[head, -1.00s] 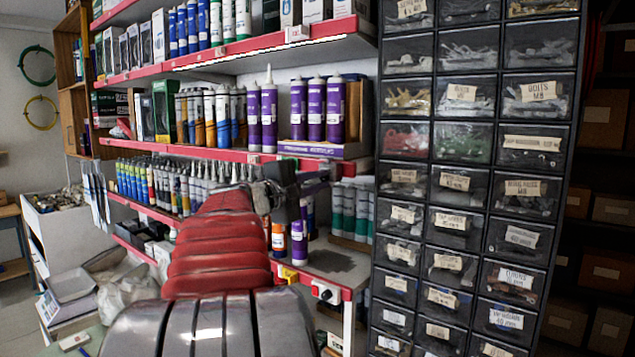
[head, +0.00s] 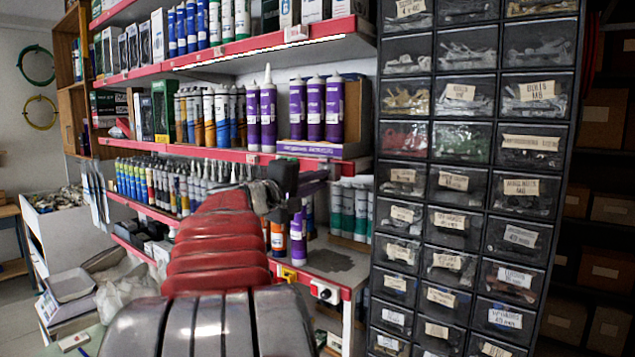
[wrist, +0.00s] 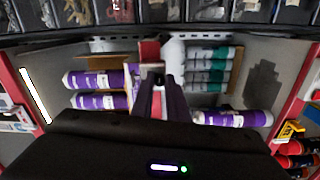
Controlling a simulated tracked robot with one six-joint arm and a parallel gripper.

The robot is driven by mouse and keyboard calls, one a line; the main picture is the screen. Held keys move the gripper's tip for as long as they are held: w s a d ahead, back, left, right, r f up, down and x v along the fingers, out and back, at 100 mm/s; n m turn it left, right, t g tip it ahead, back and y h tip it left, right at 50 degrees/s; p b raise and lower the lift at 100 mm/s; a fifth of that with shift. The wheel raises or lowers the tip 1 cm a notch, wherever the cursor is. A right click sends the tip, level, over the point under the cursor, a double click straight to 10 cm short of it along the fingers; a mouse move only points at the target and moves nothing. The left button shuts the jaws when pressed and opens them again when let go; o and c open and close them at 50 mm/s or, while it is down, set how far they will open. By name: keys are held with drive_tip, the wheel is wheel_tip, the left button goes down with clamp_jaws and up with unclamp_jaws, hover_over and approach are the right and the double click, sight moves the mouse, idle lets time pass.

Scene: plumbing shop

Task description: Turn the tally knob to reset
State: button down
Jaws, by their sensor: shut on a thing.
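The tally knob seems to be the dark knob on a small white box (head: 325,292) at the red front edge of the lower shelf. It sits low and to the right of my gripper, and I cannot read its setting. My gripper (head: 312,178) is in front of the middle shelf's edge, well above the knob and apart from it. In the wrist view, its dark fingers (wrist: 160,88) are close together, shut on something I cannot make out. The red shelf edge shows behind them.
A purple cartridge (head: 298,238) stands on the lower shelf below my gripper. Green cartridges (head: 349,212) stand behind it. The middle shelf holds more purple cartridges (head: 315,110). A tall drawer cabinet (head: 470,170) closes off the right side.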

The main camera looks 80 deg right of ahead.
drive_tip(key=c, duration=2.1)
unclamp_jaws()
drive_tip(key=shift+d+f, duration=0.1)
drive_tip(key=shift+f, duration=0.1)
drive_tip(key=o, duration=0.4)
drive_tip(key=shift+r, duration=0.15)
drive_tip(key=shift+c, duration=0.2)
drive_tip(key=v, duration=1.4)
